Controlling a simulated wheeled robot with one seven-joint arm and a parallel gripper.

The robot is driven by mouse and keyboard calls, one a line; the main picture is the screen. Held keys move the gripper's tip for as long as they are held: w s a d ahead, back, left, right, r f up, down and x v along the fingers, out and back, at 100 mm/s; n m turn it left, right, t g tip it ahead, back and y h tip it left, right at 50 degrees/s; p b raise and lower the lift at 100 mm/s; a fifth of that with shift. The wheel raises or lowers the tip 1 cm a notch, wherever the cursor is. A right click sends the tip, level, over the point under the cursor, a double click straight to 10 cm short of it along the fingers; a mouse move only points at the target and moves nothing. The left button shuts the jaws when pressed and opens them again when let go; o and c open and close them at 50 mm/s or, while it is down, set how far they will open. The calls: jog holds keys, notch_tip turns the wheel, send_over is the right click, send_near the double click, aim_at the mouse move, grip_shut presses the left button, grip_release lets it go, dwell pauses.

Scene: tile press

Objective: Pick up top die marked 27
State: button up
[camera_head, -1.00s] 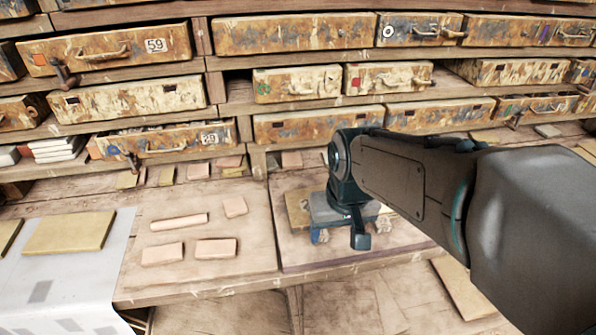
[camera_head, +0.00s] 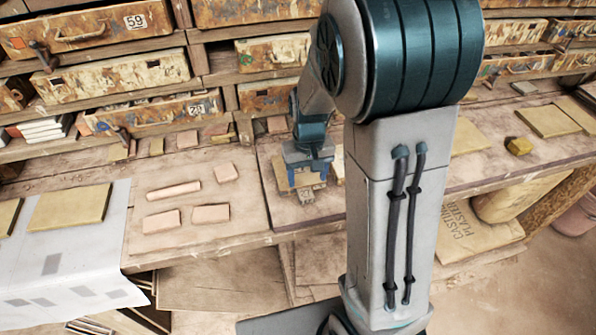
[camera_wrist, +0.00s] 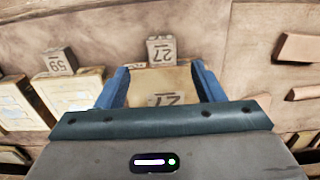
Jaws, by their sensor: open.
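In the wrist view, a tan block marked 27 (camera_wrist: 165,90) lies between the two blue fingers of my gripper (camera_wrist: 160,68). The fingers are apart, one on each side of it; I cannot tell whether they touch it. A smaller grey-brown block, also marked 27 (camera_wrist: 162,50), stands just beyond the fingertips. Which one is the top die is not clear. In the head view, my gripper (camera_head: 307,178) points down over the board, with the tan block partly hidden under it. The small block (camera_head: 306,197) shows just in front.
A small block marked 59 (camera_wrist: 58,62) and pale blocks stand to the left in the wrist view. Pinkish tiles (camera_head: 172,190) lie left of the board. Drawers (camera_head: 150,115) line the shelf behind.

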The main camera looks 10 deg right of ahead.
aim_at(305, 191)
jog(key=shift+w+a+f+p, duration=0.1)
jog(key=shift+w+f+p, duration=0.1)
jog(key=shift+f, duration=0.9)
jog(key=shift+w+d+f+p, duration=0.1)
jog(key=shift+f+p, duration=0.05)
jog(key=shift+f, duration=0.95)
jog(key=shift+w+a+f+p, duration=0.1)
jog(key=shift+f+p, duration=0.1)
jog(key=shift+f, duration=0.9)
jog(key=shift+r, duration=0.1)
grip_shut()
